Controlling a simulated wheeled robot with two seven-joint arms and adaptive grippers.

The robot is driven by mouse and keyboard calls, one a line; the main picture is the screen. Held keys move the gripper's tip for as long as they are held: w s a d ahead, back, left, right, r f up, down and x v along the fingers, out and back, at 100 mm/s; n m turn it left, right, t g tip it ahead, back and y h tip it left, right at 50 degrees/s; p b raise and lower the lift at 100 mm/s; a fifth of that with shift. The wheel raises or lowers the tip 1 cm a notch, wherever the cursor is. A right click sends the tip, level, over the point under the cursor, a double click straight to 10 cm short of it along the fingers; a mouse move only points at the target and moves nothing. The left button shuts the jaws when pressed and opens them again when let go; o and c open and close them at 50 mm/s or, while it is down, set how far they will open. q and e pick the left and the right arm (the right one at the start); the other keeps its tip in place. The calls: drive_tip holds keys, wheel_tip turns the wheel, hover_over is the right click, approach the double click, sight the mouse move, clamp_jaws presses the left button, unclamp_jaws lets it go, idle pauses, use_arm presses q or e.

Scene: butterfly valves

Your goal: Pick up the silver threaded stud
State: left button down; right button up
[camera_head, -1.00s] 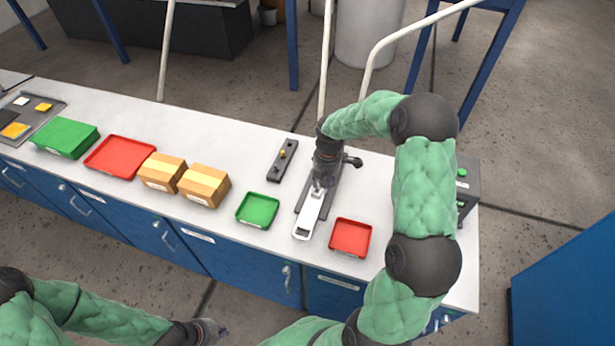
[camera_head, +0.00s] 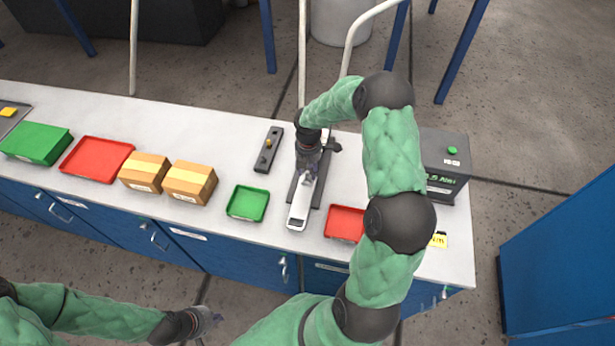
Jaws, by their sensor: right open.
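I cannot make out the silver threaded stud; it may be hidden by my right gripper or too small to tell. My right gripper (camera_head: 308,178) points down over a dark fixture (camera_head: 323,183) with a long pale plate (camera_head: 299,208) at its near end. The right gripper is open, and its fingers are close to the plate's far end; I cannot tell whether they touch. My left gripper (camera_head: 213,317) is low in front of the blue cabinets, away from the worktop, and its jaws are too small to read.
A small green tray (camera_head: 247,203) and a red tray (camera_head: 344,223) flank the plate. Cardboard boxes (camera_head: 189,181), a larger red tray (camera_head: 97,160) and a dark instrument box (camera_head: 445,162) share the white worktop.

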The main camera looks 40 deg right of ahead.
sight(307, 172)
drive_tip(key=f, duration=0.3)
drive_tip(key=shift+w+f, duration=0.2)
drive_tip(key=shift+f, duration=0.1)
clamp_jaws()
drive_tip(key=shift+r, duration=0.2)
